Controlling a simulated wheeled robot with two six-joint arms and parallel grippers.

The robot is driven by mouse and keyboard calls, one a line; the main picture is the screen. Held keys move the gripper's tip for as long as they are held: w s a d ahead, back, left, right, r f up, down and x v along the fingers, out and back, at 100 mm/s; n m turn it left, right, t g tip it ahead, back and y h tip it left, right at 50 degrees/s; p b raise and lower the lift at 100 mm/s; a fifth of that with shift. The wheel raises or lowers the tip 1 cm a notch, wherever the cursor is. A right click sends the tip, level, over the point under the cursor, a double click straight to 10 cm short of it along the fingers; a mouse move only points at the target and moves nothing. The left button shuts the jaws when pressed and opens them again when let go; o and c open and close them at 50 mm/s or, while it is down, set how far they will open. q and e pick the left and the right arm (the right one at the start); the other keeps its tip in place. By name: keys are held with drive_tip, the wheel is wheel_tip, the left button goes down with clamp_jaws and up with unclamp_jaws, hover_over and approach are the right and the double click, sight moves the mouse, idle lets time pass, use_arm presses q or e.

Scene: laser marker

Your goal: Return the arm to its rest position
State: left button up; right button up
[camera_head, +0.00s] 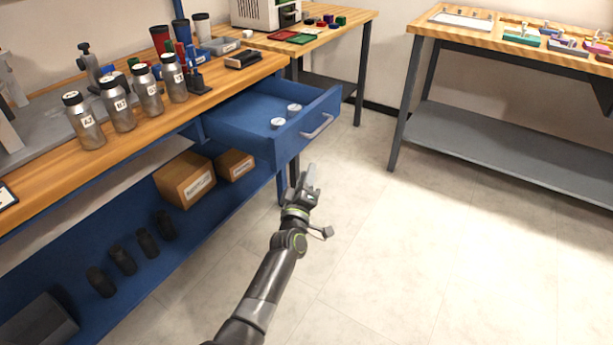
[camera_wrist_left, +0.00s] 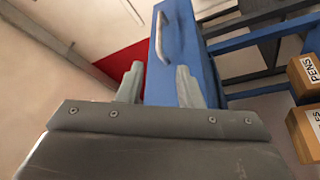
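My left gripper (camera_head: 310,180) is in the air over the floor, in front of and apart from the open blue drawer (camera_head: 268,143). In the left wrist view its two fingers (camera_wrist_left: 158,82) stand apart with nothing between them. The drawer front (camera_wrist_left: 188,60) and its silver handle (camera_wrist_left: 163,38) show beyond the fingers there. My left arm reaches in from the bottom of the head view. My right gripper is in neither view.
The drawer juts out of the wooden workbench (camera_head: 225,88) and holds two white round pieces (camera_head: 278,122). Several labelled metal bottles (camera_head: 118,105) stand on the bench. Cardboard boxes (camera_head: 186,180) sit on the blue lower shelf. The floor (camera_head: 400,260) to the right is clear.

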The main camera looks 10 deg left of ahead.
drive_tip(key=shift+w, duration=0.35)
